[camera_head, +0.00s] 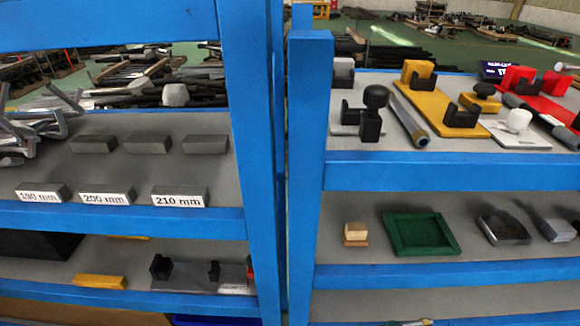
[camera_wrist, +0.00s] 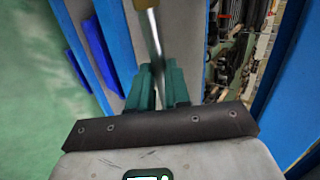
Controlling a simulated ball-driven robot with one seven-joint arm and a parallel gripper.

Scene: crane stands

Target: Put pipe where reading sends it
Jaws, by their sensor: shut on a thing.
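In the wrist view my gripper (camera_wrist: 160,90) has teal fingers closed on a slim metallic rod (camera_wrist: 154,35), which looks like the pipe and has a tan end at the top. My gripper is not clearly seen in the head view. On the left shelf, grey blocks carry the labels 190 mm (camera_head: 40,194), 200 mm (camera_head: 106,196) and 210 mm (camera_head: 179,197). Behind them stand three plain grey blocks (camera_head: 148,144). No rod lies across these blocks. I cannot make out a measuring reading.
Blue uprights (camera_head: 306,150) divide the left and right shelves. The upper right shelf holds a yellow stand (camera_head: 438,112), a grey rod (camera_head: 410,118) and red items (camera_head: 515,77). Below are a green tray (camera_head: 420,234) and a small wooden block (camera_head: 356,234). Metal parts (camera_head: 30,130) crowd the left shelf's end.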

